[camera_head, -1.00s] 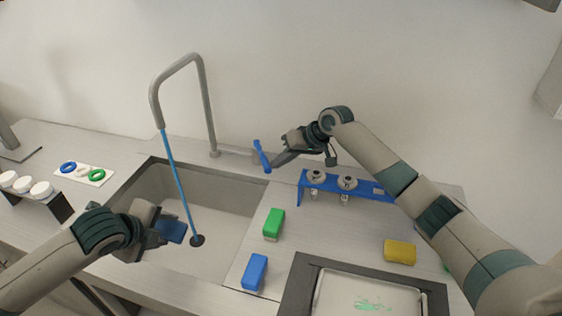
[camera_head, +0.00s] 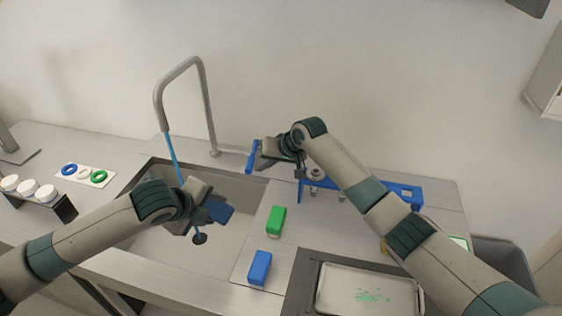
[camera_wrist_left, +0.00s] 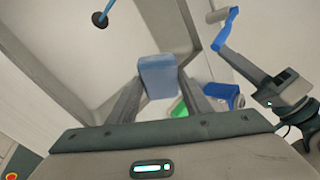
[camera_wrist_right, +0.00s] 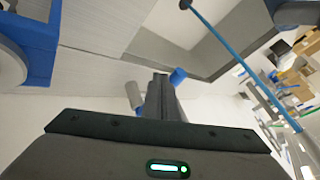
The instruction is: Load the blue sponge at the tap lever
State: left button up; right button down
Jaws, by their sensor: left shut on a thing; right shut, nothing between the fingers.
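My left gripper (camera_head: 200,200) is shut on a blue sponge (camera_head: 218,210) above the sink (camera_head: 225,238). In the left wrist view the sponge (camera_wrist_left: 157,77) sits between the fingertips. A blue water stream (camera_head: 173,158) runs from the tap spout (camera_head: 163,118); my left arm hides part of it. In the left wrist view the stream (camera_wrist_left: 108,6) meets the drain, apart from the sponge. My right gripper (camera_head: 267,154) is shut and empty beside the blue tap lever (camera_head: 252,157). In the right wrist view a blue lever end (camera_wrist_right: 178,75) shows by the fingers; contact is unclear.
A green sponge (camera_head: 276,220) and another blue sponge (camera_head: 260,268) lie on the counter right of the sink. A blue rack (camera_head: 403,192) stands behind, partly hidden by my right arm. A tray (camera_head: 335,288) is at the front.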

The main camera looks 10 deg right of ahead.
aim_at(250, 167)
pick_arm(q)
jog(key=shift+r+p, duration=0.45)
jog(key=shift+r, duration=0.2)
pick_arm(e)
jog(key=shift+a, duration=1.4)
pick_arm(q)
jog(key=shift+d, duration=0.15)
pick_arm(e)
jog(key=shift+s+a+r, duration=0.1)
jog(key=shift+a, duration=0.05)
pick_arm(q)
jog(key=shift+r, duration=0.1)
pick_arm(e)
jog(key=shift+a, duration=0.1)
